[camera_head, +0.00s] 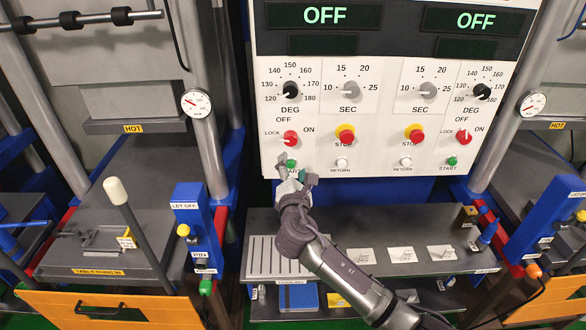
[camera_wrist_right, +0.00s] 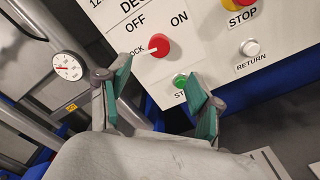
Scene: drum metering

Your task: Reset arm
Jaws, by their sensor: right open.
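My right gripper (camera_head: 297,170) is open and empty, in front of the lower left of the white control panel (camera_head: 380,110). In the right wrist view its two green-padded fingers (camera_wrist_right: 157,70) stand apart. The left green start button (camera_head: 291,163) is close by the fingertips; in the wrist view this button (camera_wrist_right: 181,80) shows beside the right finger. I cannot tell whether a finger touches it. The left red lock knob (camera_head: 291,138) is just above, and it also shows in the wrist view (camera_wrist_right: 159,48). My left gripper is not in view.
Both displays (camera_head: 328,15) read OFF. Red-yellow stop buttons (camera_head: 345,134) and white return buttons (camera_head: 342,163) lie right of the gripper. A grey shelf (camera_head: 350,222) with several flat pieces is below. Presses with blue posts (camera_head: 196,228) flank both sides.

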